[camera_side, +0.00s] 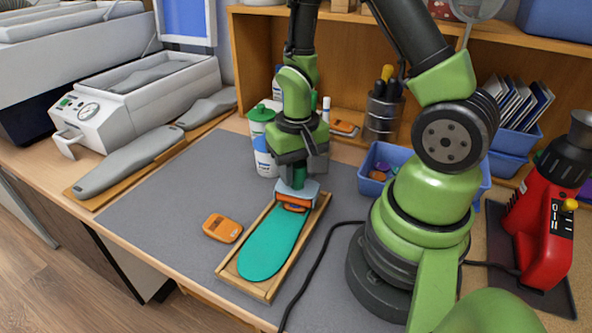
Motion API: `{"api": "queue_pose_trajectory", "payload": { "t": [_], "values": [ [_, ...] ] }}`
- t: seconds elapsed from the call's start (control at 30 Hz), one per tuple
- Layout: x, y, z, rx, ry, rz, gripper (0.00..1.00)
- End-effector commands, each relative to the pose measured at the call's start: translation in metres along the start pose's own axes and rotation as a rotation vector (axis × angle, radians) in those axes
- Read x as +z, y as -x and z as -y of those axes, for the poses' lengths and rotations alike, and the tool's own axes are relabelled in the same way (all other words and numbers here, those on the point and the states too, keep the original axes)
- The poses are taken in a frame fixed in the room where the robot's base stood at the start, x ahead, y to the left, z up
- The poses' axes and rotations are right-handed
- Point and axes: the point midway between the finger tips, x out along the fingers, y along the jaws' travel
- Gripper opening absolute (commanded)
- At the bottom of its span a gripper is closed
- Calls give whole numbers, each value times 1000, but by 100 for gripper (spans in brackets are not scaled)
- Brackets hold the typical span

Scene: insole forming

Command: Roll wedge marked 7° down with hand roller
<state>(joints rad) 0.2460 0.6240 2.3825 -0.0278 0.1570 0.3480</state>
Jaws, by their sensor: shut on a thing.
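A teal insole (268,243) lies flat in a shallow wooden tray (226,271) on the grey mat. My gripper (292,172) points down over the far end of the tray and is shut on the hand roller (297,189), which has a pale blue-grey frame and an orange lower part. The roller is at the far end of the insole; contact cannot be made out. A small orange piece (294,208), probably the wedge, shows just under the roller's front edge on the insole. Most of it is hidden and no 7° marking is readable.
An orange handheld device (222,228) lies left of the tray. White bottles (264,157) stand close behind my gripper. A blue bin (372,181) is at the right, and a black cable (318,262) runs beside the tray. The mat's left side (165,210) is clear.

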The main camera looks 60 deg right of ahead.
Motion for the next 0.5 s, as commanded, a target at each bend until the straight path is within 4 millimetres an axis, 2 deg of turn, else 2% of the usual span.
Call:
{"api": "queue_pose_trajectory", "payload": {
  "t": [0.5],
  "values": [
    [-9,0,-9,0,-1,0,6]
  ]
}}
